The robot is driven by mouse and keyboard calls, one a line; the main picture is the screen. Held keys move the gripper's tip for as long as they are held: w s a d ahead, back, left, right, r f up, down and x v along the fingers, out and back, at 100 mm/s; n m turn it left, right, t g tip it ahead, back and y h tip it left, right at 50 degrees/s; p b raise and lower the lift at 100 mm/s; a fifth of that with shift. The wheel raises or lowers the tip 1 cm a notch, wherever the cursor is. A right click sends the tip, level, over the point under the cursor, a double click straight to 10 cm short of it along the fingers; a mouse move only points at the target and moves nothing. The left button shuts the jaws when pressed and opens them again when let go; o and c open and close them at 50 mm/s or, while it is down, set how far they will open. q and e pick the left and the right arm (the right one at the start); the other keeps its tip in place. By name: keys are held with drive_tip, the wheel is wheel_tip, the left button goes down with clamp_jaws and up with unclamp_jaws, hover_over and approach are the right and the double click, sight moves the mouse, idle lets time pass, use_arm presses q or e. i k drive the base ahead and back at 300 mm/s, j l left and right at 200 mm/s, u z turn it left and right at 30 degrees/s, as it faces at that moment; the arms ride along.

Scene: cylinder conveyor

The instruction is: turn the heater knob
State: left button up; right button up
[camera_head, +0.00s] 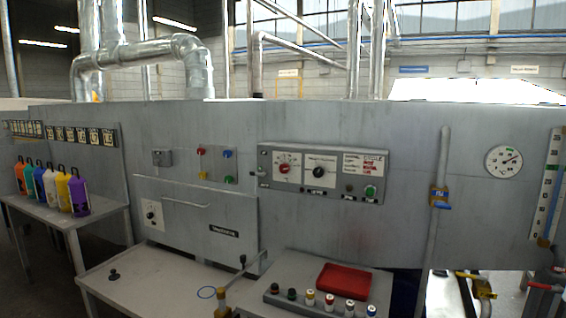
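Several knobs show, and I cannot read which one is labelled heater. A grey wall panel (265,165) at centre carries a red knob (285,169) on a round dial and a black knob (319,172) on a white plate. A third, small dark knob (151,214) sits on a white plate at the left of a grey box front (190,225) with a bar handle and a black label. The pointer directions are too small to tell surely. Neither of my grippers is in view, and nothing touches the knobs.
A grey table (150,285) stands below the box front. A console (310,285) with a red tray (343,281) and several small coloured cylinders stands right of it. Colourful bottles line a left table (105,208). A pipe with a blue-handled valve (440,198) and a round gauge (503,161) are at right.

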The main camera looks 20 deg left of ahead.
sight(284, 168)
drive_tip(key=i+j+u, duration=0.25)
drive_tip(key=i+j, duration=0.7)
drive_tip(key=j, duration=0.4)
drive_tip(key=i+j+u, duration=0.25)
drive_tip(key=i+j, duration=0.85)
